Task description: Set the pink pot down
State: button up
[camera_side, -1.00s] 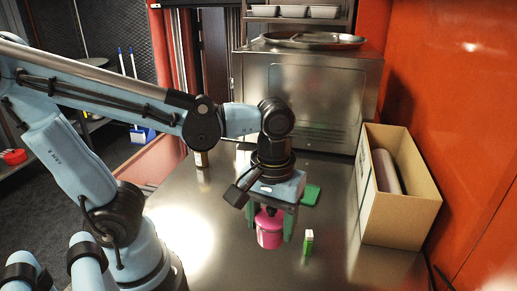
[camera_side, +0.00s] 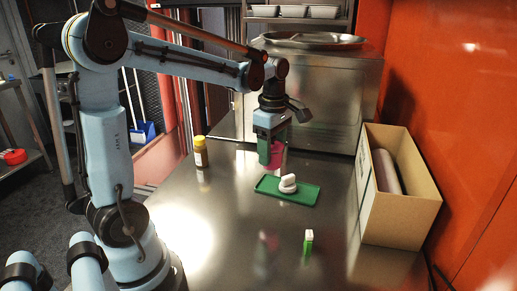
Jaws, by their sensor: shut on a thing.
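The pink pot (camera_side: 277,156) is held by my gripper (camera_side: 273,160), which is shut on it. Part of the pot is hidden behind a finger. The pot appears raised above the steel table (camera_side: 215,235), with a faint pink reflection lower down on the surface. It hangs beyond the green tray (camera_side: 308,197) in the picture and apart from it.
A white object (camera_side: 288,184) sits on the green tray. A yellow-capped bottle (camera_side: 201,152) stands left. A small green-and-white carton (camera_side: 308,241) stands in front. An open cardboard box (camera_side: 405,210) is right. A metal oven (camera_side: 325,100) stands behind. The table's front left is clear.

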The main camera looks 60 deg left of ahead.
jog(key=a+f+n, duration=0.1)
jog(key=a+f, duration=0.1)
jog(key=a, duration=0.4)
jog(key=s+a+f+n, duration=0.1)
jog(key=a+f, duration=0.2)
jog(key=a, duration=0.3)
jog(key=a+f+n, duration=0.2)
jog(key=a, duration=0.4)
jog(key=shift+s+a+f, duration=0.25)
jog(key=shift+a+f, duration=0.05)
jog(key=shift+f, duration=2.1)
jog(key=shift+f, duration=0.1)
jog(key=o, duration=1.2)
jog(key=shift+c, duration=0.2)
